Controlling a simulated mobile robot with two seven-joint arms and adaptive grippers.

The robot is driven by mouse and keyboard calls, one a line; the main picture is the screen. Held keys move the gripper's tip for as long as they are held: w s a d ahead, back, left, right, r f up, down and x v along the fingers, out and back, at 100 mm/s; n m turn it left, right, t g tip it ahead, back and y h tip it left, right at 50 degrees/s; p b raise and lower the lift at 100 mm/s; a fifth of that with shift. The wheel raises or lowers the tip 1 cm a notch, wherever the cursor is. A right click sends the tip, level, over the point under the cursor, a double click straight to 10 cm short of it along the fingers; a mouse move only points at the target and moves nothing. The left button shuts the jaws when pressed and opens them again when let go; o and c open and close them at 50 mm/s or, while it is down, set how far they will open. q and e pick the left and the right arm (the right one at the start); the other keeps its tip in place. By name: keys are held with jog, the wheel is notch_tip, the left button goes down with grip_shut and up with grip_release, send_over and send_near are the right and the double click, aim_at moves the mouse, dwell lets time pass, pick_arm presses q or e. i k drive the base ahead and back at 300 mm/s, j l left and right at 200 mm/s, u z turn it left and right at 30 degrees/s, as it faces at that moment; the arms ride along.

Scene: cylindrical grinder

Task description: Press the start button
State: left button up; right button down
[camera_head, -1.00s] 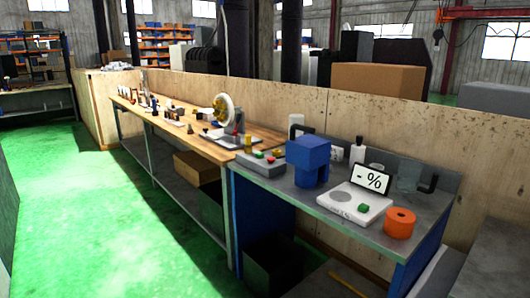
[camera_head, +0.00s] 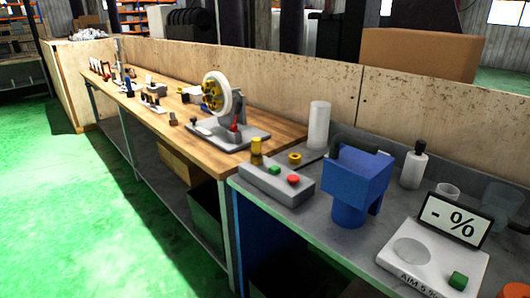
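A grey control box (camera_head: 262,186) lies on the grey bench top. It carries a green button (camera_head: 274,170) on the left and a red button (camera_head: 293,180) on the right. A yellow cylindrical piece (camera_head: 256,147) stands up at its far left end. Another green button (camera_head: 458,281) is on a white measuring device (camera_head: 425,262) at the lower right, beside a display reading "- %" (camera_head: 452,219). I cannot read any label that names a start button. Neither of my grippers is in view.
A blue machine (camera_head: 357,180) stands between the control box and the white device. A grinder with a white wheel (camera_head: 237,98) sits on the wooden bench (camera_head: 270,146). A white cylinder (camera_head: 319,125) and a bottle (camera_head: 414,166) stand behind. Green floor (camera_head: 120,240) is open at left.

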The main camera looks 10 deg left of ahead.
aim_at(274, 170)
jog(key=i+j, duration=0.4)
jog(key=i+j+z, duration=0.15)
jog(key=i+j, duration=0.25)
jog(key=j, duration=0.2)
jog(key=i+j, duration=0.35)
jog(key=j, duration=0.2)
